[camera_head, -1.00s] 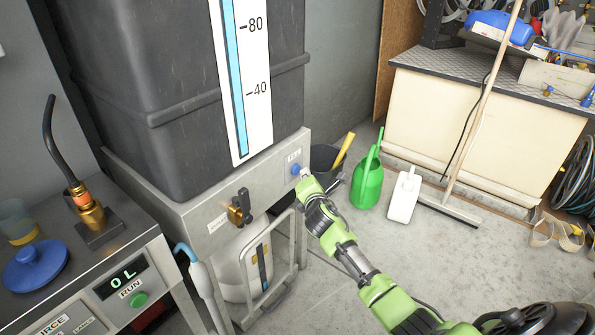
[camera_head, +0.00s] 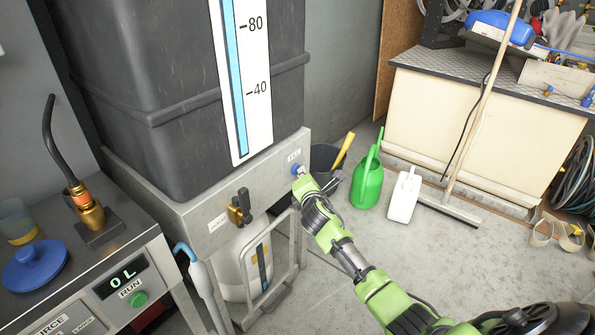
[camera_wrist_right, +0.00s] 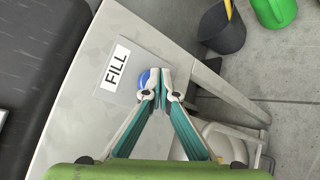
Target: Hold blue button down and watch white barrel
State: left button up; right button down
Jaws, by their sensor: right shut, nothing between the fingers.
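The blue button (camera_head: 297,169) is on the grey metal panel under the dark tank, beside a FILL label. It also shows in the right wrist view (camera_wrist_right: 145,78), partly hidden by the fingers. My right gripper (camera_head: 302,178) is shut and empty, its tips at the button; in the right wrist view the closed tips (camera_wrist_right: 160,84) overlap the button's edge. I cannot tell whether the button is pressed in. The white barrel (camera_head: 233,264) stands below the panel behind a grey hand-truck frame, with a dark level strip on its front. My left gripper is not in view.
The tank's level gauge (camera_head: 253,118) shows a blue column past 80. A brass tap (camera_head: 240,207) is on the panel. A bench (camera_head: 98,262) with an "0 L" display and green RUN button stands left. A black bucket (camera_head: 325,160), green can (camera_head: 368,185) and white jug (camera_head: 404,196) stand right.

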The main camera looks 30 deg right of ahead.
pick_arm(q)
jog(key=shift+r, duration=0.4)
pick_arm(e)
jog(key=shift+w+a, duration=0.15)
jog(key=shift+w, duration=0.2)
dwell(3.2)
jog(key=shift+s, duration=0.15)
dwell(2.6)
pick_arm(q)
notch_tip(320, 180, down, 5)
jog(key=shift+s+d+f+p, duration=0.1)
jog(key=shift+p, duration=0.5)
pick_arm(e)
jog(key=shift+s+d, duration=0.4)
jog(key=shift+s, duration=0.4)
